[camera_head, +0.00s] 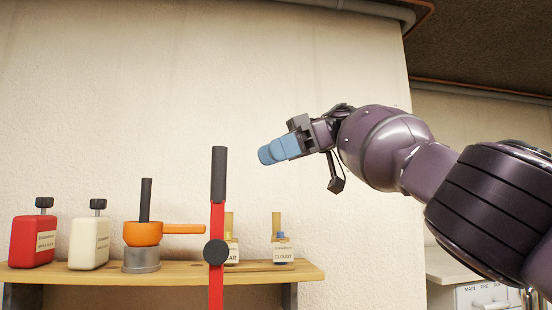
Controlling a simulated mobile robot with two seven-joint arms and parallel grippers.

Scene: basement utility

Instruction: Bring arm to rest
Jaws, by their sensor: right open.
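My right arm comes in from the right, raised against the pale wall. Its gripper (281,149) has blue fingertips that point left and slightly down. It is open, with nothing seen between the fingers. It hangs well above the right part of the wooden shelf (60,273), apart from everything there. My left gripper is not in view.
On the shelf stand a red bottle (33,241), a white bottle (89,242), an orange-handled tool on a grey base (143,234) and a vial labelled CLOUDY (282,248). A red post with a black top (218,175) rises in front. A cabinet (480,292) stands lower right.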

